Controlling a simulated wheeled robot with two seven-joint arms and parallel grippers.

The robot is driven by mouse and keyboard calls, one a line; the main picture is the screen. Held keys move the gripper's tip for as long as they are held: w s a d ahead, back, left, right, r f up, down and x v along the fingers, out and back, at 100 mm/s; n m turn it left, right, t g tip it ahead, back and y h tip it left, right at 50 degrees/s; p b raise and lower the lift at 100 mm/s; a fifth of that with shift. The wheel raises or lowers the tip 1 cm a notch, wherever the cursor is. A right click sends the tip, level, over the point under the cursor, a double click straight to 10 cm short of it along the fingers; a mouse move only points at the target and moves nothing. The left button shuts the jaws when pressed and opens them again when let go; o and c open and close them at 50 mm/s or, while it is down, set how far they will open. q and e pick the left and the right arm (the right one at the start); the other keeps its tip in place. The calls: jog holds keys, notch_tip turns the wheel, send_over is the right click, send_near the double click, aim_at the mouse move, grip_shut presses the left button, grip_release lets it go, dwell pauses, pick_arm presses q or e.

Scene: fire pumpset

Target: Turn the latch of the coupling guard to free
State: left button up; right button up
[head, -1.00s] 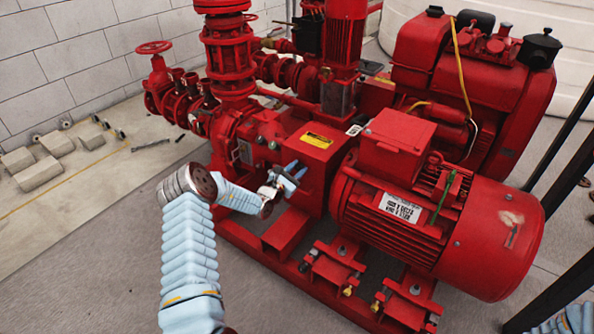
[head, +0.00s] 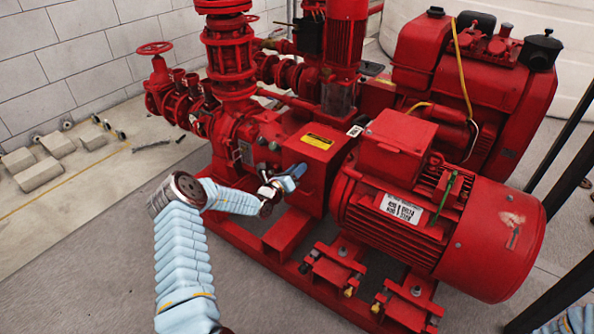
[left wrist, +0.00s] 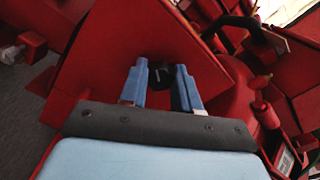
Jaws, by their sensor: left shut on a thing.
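The coupling guard (head: 312,150) is a red box with a yellow label on top, between the pump and the large red motor. My left gripper (head: 290,178) is at the guard's near side face, with its blue fingers pointing at it. In the left wrist view the guard's red face (left wrist: 125,45) fills the middle. There my left gripper (left wrist: 160,76) has its two blue fingers around a small dark latch (left wrist: 158,73), shut on it. My right gripper is out of view.
The red motor (head: 430,225) stands close to the right of the guard. The red pump and pipework (head: 240,130) rise behind and left. A red base frame (head: 285,270) runs below. Grey floor (head: 90,270) at the left front is clear.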

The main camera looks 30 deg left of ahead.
pick_arm(q)
jog(key=n, duration=0.6)
jog(key=shift+a+f+n, duration=0.1)
jog(key=shift+f+n, duration=0.05)
jog(key=shift+n, duration=0.25)
dwell(0.4)
jog(key=o, duration=1.1)
jog(key=shift+c, duration=0.2)
jog(key=shift+s, duration=0.1)
jog(key=s+a+p, duration=0.1)
jog(key=s, duration=1.2)
jog(key=shift+s, duration=0.3)
